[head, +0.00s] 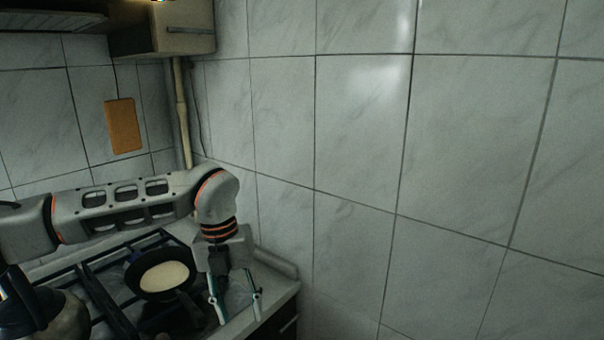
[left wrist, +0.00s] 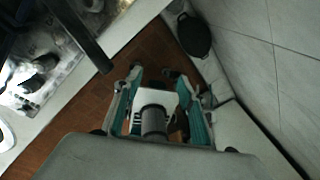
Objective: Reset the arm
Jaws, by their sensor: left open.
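My left arm reaches in from the left in the head view and bends downward. My left gripper (head: 237,309) hangs with its fingers pointing down at the right end of the stove, close to the tiled wall. Its two fingers are apart with nothing visible between them. The left wrist view also shows the open left gripper (left wrist: 170,84). My right gripper is in neither view.
A dark pan (head: 163,275) with a pale round content sits on the stove left of the gripper. Part of a kettle (head: 62,318) shows at lower left. A cabinet (head: 180,28) hangs above, and the tiled wall (head: 350,150) bounds the right.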

